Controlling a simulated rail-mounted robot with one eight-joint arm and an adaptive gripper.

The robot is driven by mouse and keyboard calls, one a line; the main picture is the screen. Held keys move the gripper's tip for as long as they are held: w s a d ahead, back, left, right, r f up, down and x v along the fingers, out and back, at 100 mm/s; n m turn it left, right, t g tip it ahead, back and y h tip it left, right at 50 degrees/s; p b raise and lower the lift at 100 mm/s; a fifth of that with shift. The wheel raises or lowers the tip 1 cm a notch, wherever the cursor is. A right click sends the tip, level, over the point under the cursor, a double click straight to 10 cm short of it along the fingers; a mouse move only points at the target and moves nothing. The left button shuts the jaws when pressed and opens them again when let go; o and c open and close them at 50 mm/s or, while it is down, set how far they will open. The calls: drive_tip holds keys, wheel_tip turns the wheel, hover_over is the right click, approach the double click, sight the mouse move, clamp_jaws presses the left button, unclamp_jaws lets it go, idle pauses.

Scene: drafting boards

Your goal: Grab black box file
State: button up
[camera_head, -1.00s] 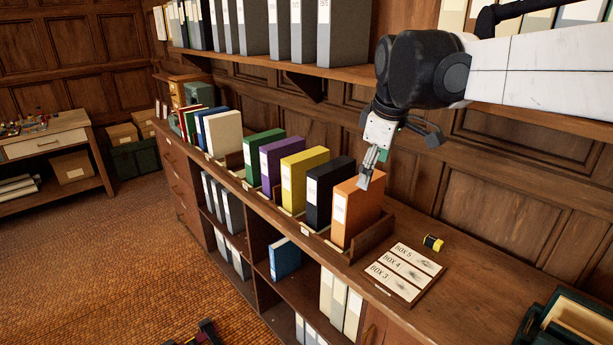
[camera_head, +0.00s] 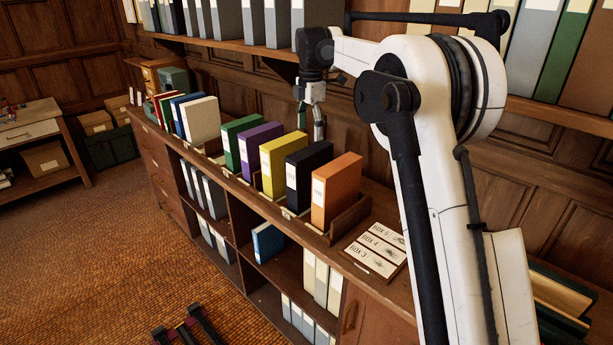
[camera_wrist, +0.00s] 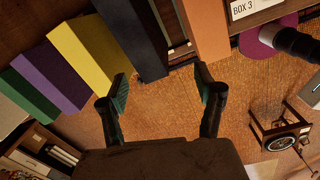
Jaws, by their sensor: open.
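The black box file (camera_head: 307,176) stands upright on the counter, between a yellow file (camera_head: 282,166) and an orange file (camera_head: 338,190). My gripper (camera_head: 319,128) is at the wall side of the row, just above and behind the black file's top, fingers pointing down. In the wrist view my gripper (camera_wrist: 162,88) is open and empty, its two fingers spread. There the black file (camera_wrist: 135,38) lies beyond the fingertips, roughly between them. The left finger overlaps the yellow file's edge; the right finger is near the orange file (camera_wrist: 205,28). I cannot tell contact.
Purple (camera_head: 258,147) and green (camera_head: 239,142) files continue the row to the left. A wooden divider (camera_head: 352,217) stands beside the orange file. A label board (camera_head: 376,246) lies to its right. The upper shelf (camera_head: 232,45) with grey files runs above the row.

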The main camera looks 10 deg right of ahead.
sight(310, 150)
drive_tip(key=w+n, duration=0.1)
drive_tip(key=w+f+n+p, duration=0.1)
drive_tip(key=w+f, duration=0.1)
drive_tip(key=w, duration=0.1)
drive_tip(key=shift+w+a+n+p, duration=0.1)
drive_tip(key=shift+a+n+p, duration=0.05)
drive_tip(key=shift+n+p, duration=0.2)
drive_tip(key=shift+w+d, duration=0.25)
drive_tip(key=shift+d+f+n, duration=0.15)
drive_tip(key=shift+n, duration=0.1)
wheel_tip(310, 150, down, 6)
drive_tip(key=shift+w+f+p, duration=0.1)
drive_tip(key=shift+f+p, duration=0.05)
drive_tip(key=shift+p, duration=0.45)
drive_tip(key=f, duration=0.1)
drive_tip(key=f+p, duration=0.1)
drive_tip(key=f, duration=0.2)
drive_tip(key=shift+w+d+f, duration=0.2)
drive_tip(key=shift+d, duration=0.2)
drive_tip(key=shift+f, duration=0.5)
clamp_jaws()
